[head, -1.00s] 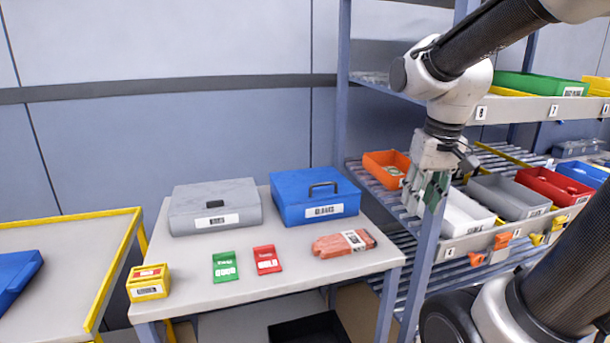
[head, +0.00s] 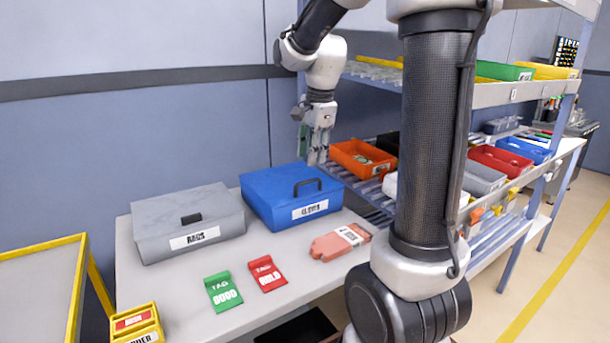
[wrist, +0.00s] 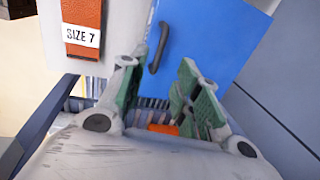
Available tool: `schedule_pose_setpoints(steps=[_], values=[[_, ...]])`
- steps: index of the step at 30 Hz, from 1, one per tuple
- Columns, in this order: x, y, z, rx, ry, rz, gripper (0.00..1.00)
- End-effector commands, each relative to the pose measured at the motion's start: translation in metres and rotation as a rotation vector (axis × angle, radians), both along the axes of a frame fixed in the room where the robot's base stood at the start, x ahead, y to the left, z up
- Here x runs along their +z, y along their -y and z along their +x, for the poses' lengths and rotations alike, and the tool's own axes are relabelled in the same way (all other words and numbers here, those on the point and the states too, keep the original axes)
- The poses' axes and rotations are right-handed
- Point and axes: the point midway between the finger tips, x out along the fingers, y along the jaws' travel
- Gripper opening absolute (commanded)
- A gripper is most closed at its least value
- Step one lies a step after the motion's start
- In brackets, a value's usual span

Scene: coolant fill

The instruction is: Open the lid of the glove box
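The blue box (head: 275,190) stands at the back of the grey table, with its lid down and a dark handle (head: 307,186) on top. Its white label (head: 310,209) seems to read gloves, but is small. The blue lid (wrist: 225,40) and handle (wrist: 160,48) also show in the wrist view, beyond the fingertips. My gripper (head: 314,148) hangs above and behind the box's right side, pointing down, apart from it. In the wrist view its green-padded fingers (wrist: 158,85) are spread with nothing held between them.
A grey lidded box (head: 188,224) stands left of the blue box. A green tag (head: 222,291), a red tag (head: 267,273) and a salmon glove pack (head: 340,242) lie in front. A shelf with an orange bin (head: 362,158) stands close right of my gripper.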

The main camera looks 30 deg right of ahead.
Motion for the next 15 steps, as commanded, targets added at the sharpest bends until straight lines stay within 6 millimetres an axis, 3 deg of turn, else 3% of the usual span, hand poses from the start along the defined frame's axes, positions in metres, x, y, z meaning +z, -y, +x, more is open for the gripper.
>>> schedule_pose_setpoints(steps=[9, 15], values=[[-0.051, -0.001, 0.009, 0.0, -0.005, 0.001, 0.32], [-0.07, -0.001, 0.013, 0.001, -0.003, 0.001, 0.32]])
